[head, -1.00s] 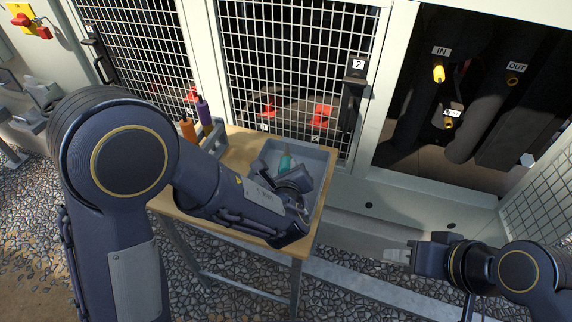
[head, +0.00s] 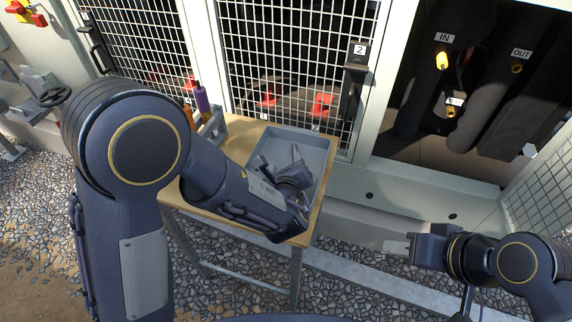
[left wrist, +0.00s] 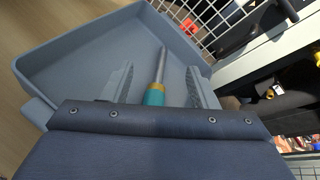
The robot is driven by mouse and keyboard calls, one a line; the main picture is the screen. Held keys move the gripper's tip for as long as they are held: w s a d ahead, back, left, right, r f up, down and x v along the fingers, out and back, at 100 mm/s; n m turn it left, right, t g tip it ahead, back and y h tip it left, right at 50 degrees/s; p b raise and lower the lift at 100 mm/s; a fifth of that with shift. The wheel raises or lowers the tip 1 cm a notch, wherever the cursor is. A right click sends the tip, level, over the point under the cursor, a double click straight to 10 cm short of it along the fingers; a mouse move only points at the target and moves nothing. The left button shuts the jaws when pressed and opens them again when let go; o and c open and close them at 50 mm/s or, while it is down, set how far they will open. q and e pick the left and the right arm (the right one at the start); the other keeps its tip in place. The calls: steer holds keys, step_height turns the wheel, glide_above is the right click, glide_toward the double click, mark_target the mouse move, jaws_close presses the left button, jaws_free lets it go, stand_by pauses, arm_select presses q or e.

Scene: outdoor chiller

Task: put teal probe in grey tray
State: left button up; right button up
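The teal probe (left wrist: 154,96) shows in the left wrist view between my left gripper's fingers, with a teal body, a yellow band and a grey shaft. Its shaft points across the floor of the grey tray (left wrist: 62,48). Both fingers stand apart from it, so my left gripper (left wrist: 161,68) is open. In the head view the grey tray (head: 312,140) sits on the wooden table, with my left gripper (head: 277,157) low over it; the probe is hidden there. My right gripper (head: 396,246) is away to the right, seemingly empty; its finger gap is unclear.
A purple-handled tool (head: 202,98) and an orange-handled tool (head: 188,116) stand in a grey rack (head: 212,128) on the table (head: 240,140). Mesh chiller doors (head: 290,60) rise behind the table. An open bay with hoses (head: 470,90) is at right.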

arm_select(q)
steer(key=shift+o, duration=0.5)
steer(key=o, duration=0.4)
steer(key=v, duration=0.7)
